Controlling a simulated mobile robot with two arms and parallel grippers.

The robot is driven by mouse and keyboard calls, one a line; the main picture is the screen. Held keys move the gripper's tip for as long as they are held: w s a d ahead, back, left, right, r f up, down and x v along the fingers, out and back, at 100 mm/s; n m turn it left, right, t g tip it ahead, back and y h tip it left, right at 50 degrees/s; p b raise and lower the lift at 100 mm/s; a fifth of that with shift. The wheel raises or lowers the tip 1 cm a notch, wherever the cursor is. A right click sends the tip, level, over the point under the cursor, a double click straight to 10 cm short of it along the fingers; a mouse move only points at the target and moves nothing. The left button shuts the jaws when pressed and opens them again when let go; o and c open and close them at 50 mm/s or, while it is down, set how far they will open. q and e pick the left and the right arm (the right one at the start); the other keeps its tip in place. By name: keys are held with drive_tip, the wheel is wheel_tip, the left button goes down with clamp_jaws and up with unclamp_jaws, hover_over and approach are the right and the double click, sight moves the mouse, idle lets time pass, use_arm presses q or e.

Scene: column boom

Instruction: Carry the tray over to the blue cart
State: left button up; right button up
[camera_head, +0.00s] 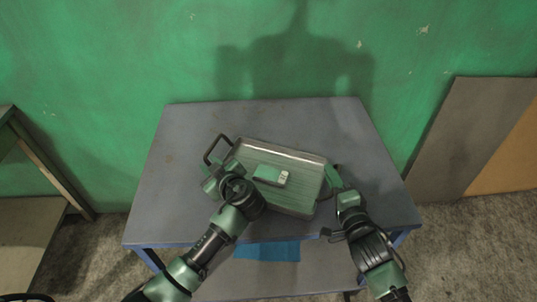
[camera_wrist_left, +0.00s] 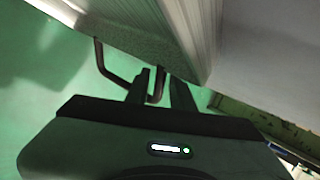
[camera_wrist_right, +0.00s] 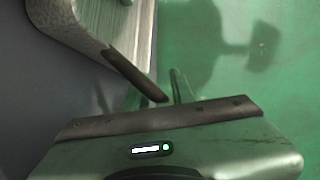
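The tray (camera_head: 309,170) has a metal rim and a green ribbed floor, and sits turned at an angle over the middle of a grey-blue table. A green item with a pale label (camera_head: 268,175) lies in it. My left gripper (camera_head: 213,177) is at the tray's left end. In the left wrist view the dark handle (camera_wrist_left: 103,60) passes between its fingers, which look slightly apart. My right gripper (camera_head: 335,181) is at the right end; in the right wrist view one finger stands beside the other handle (camera_wrist_right: 132,73), the other finger is hidden. I cannot tell if the tray touches the tabletop.
The table (camera_head: 180,130) has blue edges and legs, with a blue sheet (camera_head: 266,251) below on its lower shelf. A green wall stands close behind. A green-framed bench (camera_head: 32,215) is at far left. Grey and orange boards (camera_head: 470,135) lean at right.

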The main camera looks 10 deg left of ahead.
use_arm(q)
drive_tip(key=shift+r, duration=0.15)
use_arm(e)
drive_tip(key=shift+s+a+r, duration=0.1)
drive_tip(key=shift+r, duration=0.05)
use_arm(q)
drive_tip(key=shift+d, duration=0.1)
drive_tip(key=shift+s+d, duration=0.15)
drive_tip(key=shift+d, duration=0.05)
drive_tip(key=v, duration=1.1)
drive_tip(key=shift+s+r, duration=0.1)
drive_tip(key=shift+s, duration=0.05)
drive_tip(key=shift+r, duration=0.1)
use_arm(e)
drive_tip(key=shift+s, duration=0.15)
use_arm(q)
drive_tip(key=shift+s, duration=0.1)
use_arm(e)
drive_tip(key=v, duration=1.1)
drive_tip(key=shift+s, duration=0.35)
